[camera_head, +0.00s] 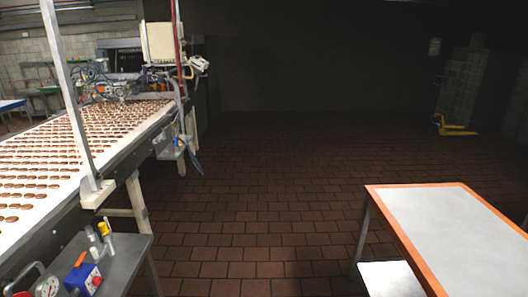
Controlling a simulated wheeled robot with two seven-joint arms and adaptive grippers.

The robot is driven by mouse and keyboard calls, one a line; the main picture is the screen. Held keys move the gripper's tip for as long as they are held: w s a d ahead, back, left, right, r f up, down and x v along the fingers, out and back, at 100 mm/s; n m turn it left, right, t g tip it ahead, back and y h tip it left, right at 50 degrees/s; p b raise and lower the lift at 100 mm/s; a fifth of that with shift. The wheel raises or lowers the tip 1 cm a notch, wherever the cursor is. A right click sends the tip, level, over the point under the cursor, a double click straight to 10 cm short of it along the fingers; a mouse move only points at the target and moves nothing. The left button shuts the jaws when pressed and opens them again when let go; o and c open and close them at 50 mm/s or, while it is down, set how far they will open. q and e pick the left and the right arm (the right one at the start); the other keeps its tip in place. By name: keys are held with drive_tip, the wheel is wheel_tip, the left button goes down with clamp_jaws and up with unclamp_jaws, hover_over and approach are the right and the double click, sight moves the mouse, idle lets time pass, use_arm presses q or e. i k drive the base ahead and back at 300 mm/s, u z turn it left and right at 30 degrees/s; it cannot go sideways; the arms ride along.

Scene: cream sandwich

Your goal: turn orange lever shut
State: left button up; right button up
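A small orange lever (80,260) stands tilted on top of a blue box (80,278) at the bottom left. The box has a red knob on its right side and sits on a grey metal side table (122,262). The lever is too small to tell whether it is open or shut. Neither of my grippers shows in the head view.
A conveyor (60,180) with rows of brown biscuits runs along the left, with an upright metal post (72,95) beside it. Yellow-topped fittings (104,230) stand behind the blue box. An orange-edged table (405,235) is at right. The tiled floor between is clear.

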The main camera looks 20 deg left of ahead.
sight(78, 265)
drive_tip(key=u, duration=0.55)
drive_tip(key=i, duration=1.1)
drive_tip(key=u, duration=1.85)
drive_tip(key=i, duration=0.75)
drive_tip(key=u, duration=0.6)
